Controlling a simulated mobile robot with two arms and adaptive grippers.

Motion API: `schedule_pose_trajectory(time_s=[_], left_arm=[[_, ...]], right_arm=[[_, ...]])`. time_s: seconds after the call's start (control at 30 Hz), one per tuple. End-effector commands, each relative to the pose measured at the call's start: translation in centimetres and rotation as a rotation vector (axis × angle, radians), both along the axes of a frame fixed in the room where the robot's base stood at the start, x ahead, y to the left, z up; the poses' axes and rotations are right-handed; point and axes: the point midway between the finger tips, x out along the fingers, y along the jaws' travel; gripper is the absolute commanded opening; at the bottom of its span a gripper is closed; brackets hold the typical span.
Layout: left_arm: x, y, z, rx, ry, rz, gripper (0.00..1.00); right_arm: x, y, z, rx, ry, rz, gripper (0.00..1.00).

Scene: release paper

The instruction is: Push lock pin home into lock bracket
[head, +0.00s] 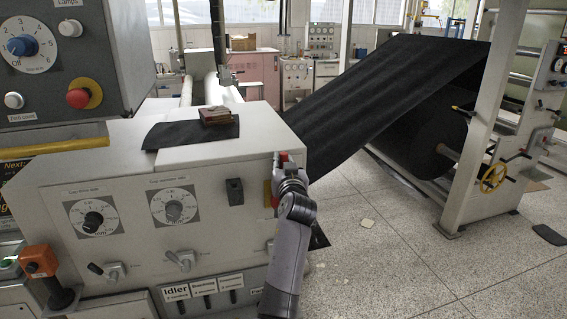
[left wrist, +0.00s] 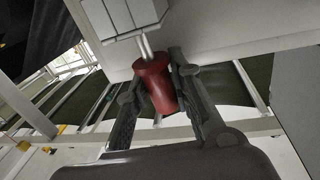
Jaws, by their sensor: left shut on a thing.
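The lock pin has a red, tapered handle (left wrist: 157,85) and bare metal shaft, seen in the left wrist view between my fingers. The shaft runs up to a pale grey block, which looks like the lock bracket (left wrist: 124,14); a length of bare metal shows between handle and block. My left gripper (left wrist: 156,72) is shut on the red handle, one finger on each side. In the head view my left gripper (head: 289,178) is at the right end of the grey machine cabinet, and a bit of red handle (head: 284,157) shows above it. My right gripper is not in view.
The grey cabinet (head: 130,170) with dials and levers fills the left. A brown block (head: 215,115) lies on a dark sheet (head: 180,134) on top. A black web (head: 385,90) slopes to a large roll at right. Speckled floor (head: 400,260) is open at lower right.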

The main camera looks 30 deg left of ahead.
Motion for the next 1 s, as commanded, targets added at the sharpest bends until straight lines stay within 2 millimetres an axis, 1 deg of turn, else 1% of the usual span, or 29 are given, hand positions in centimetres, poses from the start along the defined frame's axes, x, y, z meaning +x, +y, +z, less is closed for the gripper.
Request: schedule_pose_trajectory(time_s=[0.97,1.0], left_arm=[[0.0,0.0,-2.6,0.0,0.0,0.0,0.0],[0.0,0.0,-2.5,0.0,0.0,0.0,0.22]], right_arm=[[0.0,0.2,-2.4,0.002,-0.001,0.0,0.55],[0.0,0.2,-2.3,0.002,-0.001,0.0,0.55]])
